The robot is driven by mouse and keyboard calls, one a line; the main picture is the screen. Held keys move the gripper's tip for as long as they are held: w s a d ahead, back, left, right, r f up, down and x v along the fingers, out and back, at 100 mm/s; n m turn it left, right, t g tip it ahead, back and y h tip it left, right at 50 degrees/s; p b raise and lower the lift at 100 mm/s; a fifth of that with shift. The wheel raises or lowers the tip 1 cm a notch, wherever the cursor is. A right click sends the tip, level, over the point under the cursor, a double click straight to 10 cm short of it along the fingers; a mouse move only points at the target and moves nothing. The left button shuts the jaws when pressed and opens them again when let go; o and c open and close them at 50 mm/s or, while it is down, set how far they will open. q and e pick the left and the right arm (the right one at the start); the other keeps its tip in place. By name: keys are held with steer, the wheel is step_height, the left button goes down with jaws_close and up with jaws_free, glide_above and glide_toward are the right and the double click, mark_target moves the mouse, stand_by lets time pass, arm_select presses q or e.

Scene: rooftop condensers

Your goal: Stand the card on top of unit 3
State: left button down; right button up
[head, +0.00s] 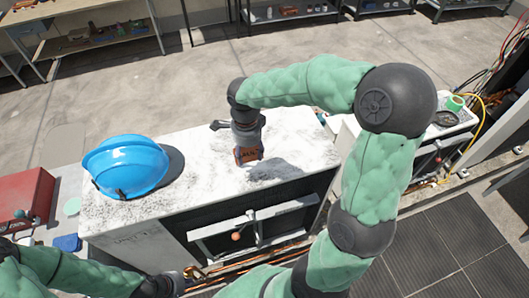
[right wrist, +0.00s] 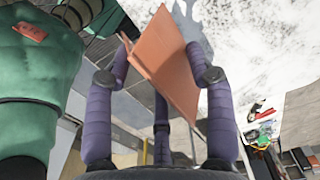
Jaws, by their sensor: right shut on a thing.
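The card (head: 248,155) is a small orange-brown folded piece with dark marks. My right gripper (head: 247,145) is shut on it and points down over the white, speckled top of a unit (head: 205,185). I cannot read a number on this unit, and cannot tell whether the card touches its top. In the right wrist view, the folded card (right wrist: 172,62) stands tilted between the purple fingers of the right gripper (right wrist: 158,77). My left gripper (head: 168,285) is low at the bottom left, in front of the unit; its fingers are not clear.
A blue hard hat (head: 127,165) sits on the left of the unit top. A red box (head: 24,196) and a blue pad (head: 67,243) lie further left. Another unit (head: 398,160) stands right, partly behind my arm. Bare top lies around the card.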

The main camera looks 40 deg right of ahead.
steer(key=w+d+f, duration=0.1)
steer(key=d+f, duration=0.2)
steer(key=d, duration=0.3)
glide_above(272, 159)
steer(key=a, duration=0.1)
step_height(272, 159, down, 4)
steer(key=shift+s+a+f, duration=0.1)
steer(key=shift+f, duration=0.1)
steer(key=shift+d+f, duration=0.45)
steer(key=shift+f, duration=0.1)
step_height(272, 159, down, 3)
steer(key=shift+d+f, duration=0.1)
steer(key=shift+f, duration=0.1)
steer(key=shift+r, duration=0.1)
steer(key=o, duration=1.1)
steer(key=shift+c, duration=0.2)
